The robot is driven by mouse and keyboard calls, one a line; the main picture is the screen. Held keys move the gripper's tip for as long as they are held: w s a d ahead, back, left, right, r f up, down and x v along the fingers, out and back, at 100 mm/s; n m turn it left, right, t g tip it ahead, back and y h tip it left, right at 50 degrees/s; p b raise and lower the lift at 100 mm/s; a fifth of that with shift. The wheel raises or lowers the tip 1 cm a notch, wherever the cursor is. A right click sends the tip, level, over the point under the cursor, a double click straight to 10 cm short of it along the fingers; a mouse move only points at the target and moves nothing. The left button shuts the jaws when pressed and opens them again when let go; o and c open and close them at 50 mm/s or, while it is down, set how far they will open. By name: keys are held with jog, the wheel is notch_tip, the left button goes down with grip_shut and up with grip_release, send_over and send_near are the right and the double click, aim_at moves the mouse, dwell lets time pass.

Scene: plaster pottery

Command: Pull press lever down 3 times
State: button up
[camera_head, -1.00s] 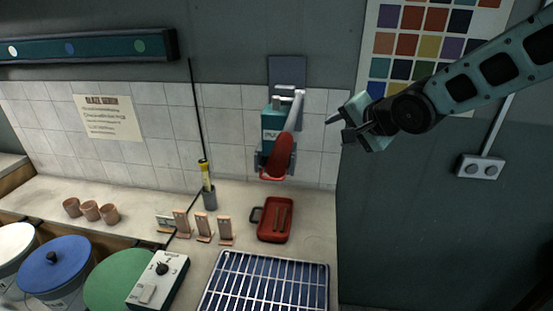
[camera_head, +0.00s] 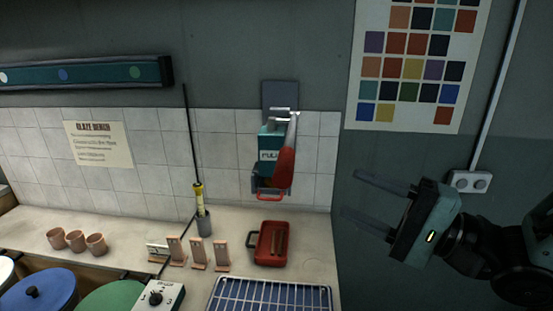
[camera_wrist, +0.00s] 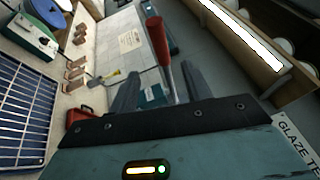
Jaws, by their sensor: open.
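The press (camera_head: 268,143) is a teal wall-mounted body on the tiled wall above the counter. Its lever (camera_head: 286,165) has a red grip that hangs downward and slightly left from a grey metal arm at the top. My gripper (camera_head: 362,198) is open and empty, to the right of the lever and a little lower in the head view, with its two fingers pointing left. In the wrist view the lever's red grip (camera_wrist: 157,40) stands beyond and between the fingers, and the teal press body (camera_wrist: 152,97) is partly hidden behind the gripper. No contact with the lever shows.
Below the press, a red tray (camera_head: 271,246) sits on the counter, with a wire rack (camera_head: 270,295) in front. A wall outlet (camera_head: 470,182) is right.

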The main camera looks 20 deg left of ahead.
jog(key=p+x, duration=0.5)
jog(key=x, duration=1)
jog(key=shift+p, duration=0.35)
jog(key=shift+r, duration=0.1)
grip_shut()
jog(key=w+f+n+g+y+b, duration=0.1)
jog(key=w+f+n+b, duration=0.1)
jog(key=f+b, duration=0.6)
jog(key=w+a+f+n+g+y+b, duration=0.1)
jog(key=w+f+n+b, duration=0.2)
jog(key=f+n+b, duration=0.2)
jog(key=w+f+n+g+y+b, duration=0.1)
jog(key=f+n+b, duration=0.3)
jog(key=f+b, duration=0.7)
jog(key=shift+w+a+g+b, duration=0.4)
jog(key=shift+w+g+b, duration=0.3)
jog(key=shift+b, duration=1.5)
jog(key=shift+w, duration=0.1)
grip_release()
